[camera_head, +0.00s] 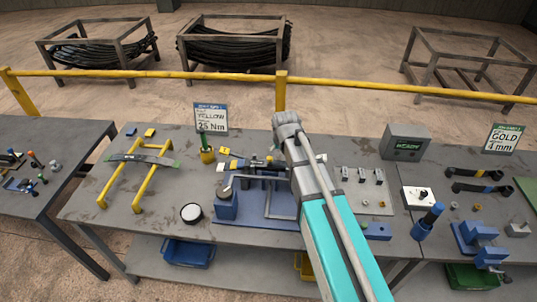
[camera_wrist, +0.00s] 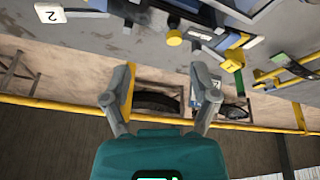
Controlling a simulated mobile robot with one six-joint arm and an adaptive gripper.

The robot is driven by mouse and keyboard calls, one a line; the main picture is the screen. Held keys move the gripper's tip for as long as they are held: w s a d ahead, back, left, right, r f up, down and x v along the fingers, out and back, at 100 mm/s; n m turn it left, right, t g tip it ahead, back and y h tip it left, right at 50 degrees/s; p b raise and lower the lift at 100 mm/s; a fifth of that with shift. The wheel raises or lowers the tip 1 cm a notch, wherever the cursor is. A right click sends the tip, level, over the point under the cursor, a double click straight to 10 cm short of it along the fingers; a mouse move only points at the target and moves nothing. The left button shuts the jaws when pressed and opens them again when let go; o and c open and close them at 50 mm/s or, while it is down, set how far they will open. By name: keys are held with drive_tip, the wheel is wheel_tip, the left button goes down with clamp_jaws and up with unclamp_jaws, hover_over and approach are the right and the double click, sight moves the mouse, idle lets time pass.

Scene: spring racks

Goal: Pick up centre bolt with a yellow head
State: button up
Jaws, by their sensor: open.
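A small round yellow piece, likely the yellow bolt head (camera_wrist: 174,38), shows in the wrist view above and between my fingertips, apart from them. In the head view a small yellow spot (camera_head: 269,158) on the blue fixture is likely the same bolt; its shank cannot be made out. My gripper (camera_wrist: 163,70) is open with nothing between its fingers. In the head view my arm reaches over the right side of the fixture and hides part of it.
A blue fixture (camera_head: 226,205) stands on the grey table (camera_head: 110,205). A leaf spring on a yellow stand (camera_head: 115,188) is left. A yellow rail (camera_head: 150,74) runs behind.

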sight(270, 158)
drive_tip(key=a, duration=0.1)
drive_tip(key=w+a+r, duration=0.1)
drive_tip(key=shift+w+a+r+n, duration=0.15)
drive_tip(key=shift+w+a+n, duration=0.1)
drive_tip(key=shift+a+n, duration=0.05)
drive_tip(key=b+x, duration=0.7)
drive_tip(key=x, duration=0.1)
drive_tip(key=shift+w+a+f+b, duration=0.1)
drive_tip(key=shift+w+f+b, duration=0.1)
drive_tip(key=shift+f+b, duration=0.1)
idle(0.3)
drive_tip(key=shift+f, duration=0.1)
idle(0.3)
drive_tip(key=shift+a+b+x, duration=0.15)
drive_tip(key=shift+b+x, duration=1.05)
drive_tip(key=shift+x, duration=0.05)
drive_tip(key=shift+a+b+x, duration=0.1)
drive_tip(key=shift+b+x, duration=1.1)
drive_tip(key=shift+x, duration=0.05)
clamp_jaws()
